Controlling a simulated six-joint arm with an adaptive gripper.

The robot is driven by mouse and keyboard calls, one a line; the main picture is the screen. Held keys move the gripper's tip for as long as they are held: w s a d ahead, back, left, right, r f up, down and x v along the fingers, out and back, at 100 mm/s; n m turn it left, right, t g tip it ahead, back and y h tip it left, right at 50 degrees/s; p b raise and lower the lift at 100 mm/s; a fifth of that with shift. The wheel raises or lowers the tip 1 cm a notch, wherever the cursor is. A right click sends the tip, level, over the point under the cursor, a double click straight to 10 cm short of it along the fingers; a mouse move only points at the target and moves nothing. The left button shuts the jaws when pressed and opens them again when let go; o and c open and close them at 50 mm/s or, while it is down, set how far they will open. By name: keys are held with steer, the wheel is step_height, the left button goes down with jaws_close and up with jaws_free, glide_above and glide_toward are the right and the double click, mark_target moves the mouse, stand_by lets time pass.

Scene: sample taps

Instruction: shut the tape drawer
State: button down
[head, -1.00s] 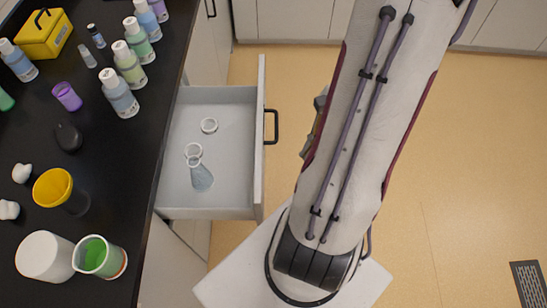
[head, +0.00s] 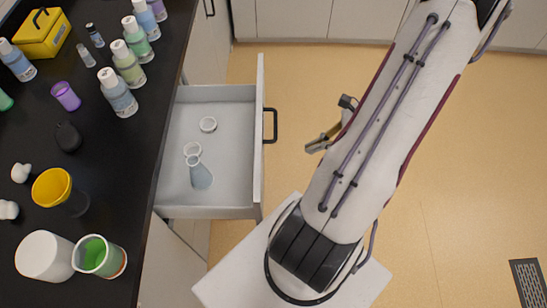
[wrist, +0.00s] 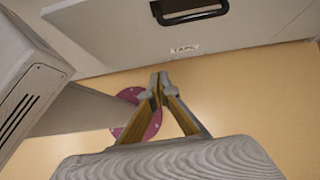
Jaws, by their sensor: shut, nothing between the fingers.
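The tape drawer (head: 258,185) stands pulled out from the black-topped bench in the head view, with its front panel facing right. Its front also shows in the wrist view (wrist: 120,35), with a label that seems to read TAPE (wrist: 185,49). The black handle (head: 270,126) is on the front, and it shows at the top of the wrist view (wrist: 192,12). My gripper (head: 314,147) is to the right of the drawer front, apart from it, partly hidden by my arm. In the wrist view my gripper (wrist: 158,76) is shut and empty, its tips below the label.
Clear glassware, including a flask (head: 200,173), stands inside the drawer. The black bench top (head: 100,170) holds bottles, a yellow box (head: 41,34), a yellow-rimmed cup (head: 52,188) and a green-filled beaker (head: 98,256). The floor (head: 470,160) right of the drawer is open.

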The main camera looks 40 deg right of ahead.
stand_by(0.5)
steer(key=w+a+r+x, duration=0.1)
steer(key=r+x, duration=0.1)
steer(key=x, duration=1)
steer(key=shift+w+a+f, duration=0.3)
steer(key=shift+w+a, duration=0.1)
steer(key=shift+w+a, duration=0.1)
stand_by(0.4)
steer(key=w+a, duration=1.9)
steer(key=shift+w+a, duration=0.3)
steer(key=shift+w+a+r, duration=0.1)
stand_by(0.4)
